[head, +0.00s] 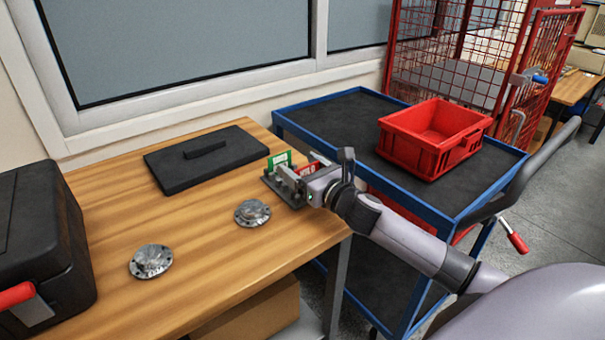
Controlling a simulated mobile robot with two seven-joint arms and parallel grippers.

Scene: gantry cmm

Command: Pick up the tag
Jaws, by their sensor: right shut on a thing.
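A small green tag (279,160) with a pale marking stands upright at a grey holder (271,182) near the right end of the wooden table. A red tag (308,168) shows just to its right, partly behind my gripper. My right gripper (286,174) reaches in from the right, low over the holder, with its fingertips just in front of the green tag's lower edge. It is shut on a tag, but the fingers hide the grip and I cannot tell for sure which tag it is. My left gripper is not in view.
Two round metal flanges (252,213) (151,261) and a black plate with a handle (205,160) lie on the table (215,265). A black case (40,240) stands at left. A blue-framed cart (335,110) with a red bin (434,138) stands close at right.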

